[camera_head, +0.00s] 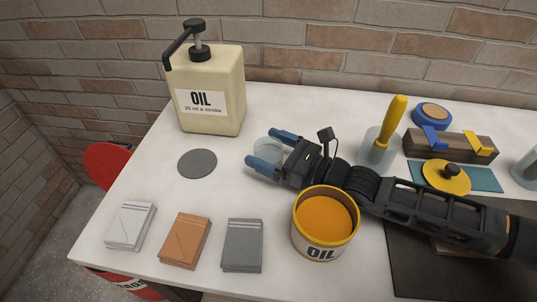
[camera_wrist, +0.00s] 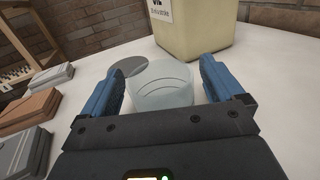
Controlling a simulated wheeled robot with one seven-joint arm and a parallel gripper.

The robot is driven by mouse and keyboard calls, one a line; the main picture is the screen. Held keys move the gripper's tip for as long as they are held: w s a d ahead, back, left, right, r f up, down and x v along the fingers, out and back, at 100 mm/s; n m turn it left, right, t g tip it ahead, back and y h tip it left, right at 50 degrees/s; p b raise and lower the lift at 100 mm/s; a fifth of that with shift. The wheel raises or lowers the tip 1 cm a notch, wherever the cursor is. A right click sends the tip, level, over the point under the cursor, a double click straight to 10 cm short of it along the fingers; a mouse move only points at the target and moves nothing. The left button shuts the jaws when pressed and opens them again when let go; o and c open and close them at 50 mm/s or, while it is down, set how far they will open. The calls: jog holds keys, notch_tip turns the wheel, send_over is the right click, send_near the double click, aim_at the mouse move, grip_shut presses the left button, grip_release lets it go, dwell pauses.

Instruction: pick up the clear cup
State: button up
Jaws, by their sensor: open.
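The clear cup (camera_head: 267,151) stands on the white table, a small see-through vessel partly hidden behind my gripper in the head view. In the wrist view the clear cup (camera_wrist: 162,88) stands upright between the blue fingers. My gripper (camera_head: 267,150) is open, with one blue finger on each side of the cup. It also shows in the wrist view (camera_wrist: 160,85), where a narrow gap seems to lie between each finger and the cup. Whether either finger touches the cup I cannot tell.
An open oil tin (camera_head: 325,222) stands close under my arm. A glass with a yellow-handled tool (camera_head: 382,145) is at right. White, orange and grey stacks (camera_head: 185,240) line the front.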

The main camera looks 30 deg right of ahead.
jog(key=shift+w+a, duration=0.2)
jog(key=shift+w, duration=0.15)
jog(key=c, duration=1.1)
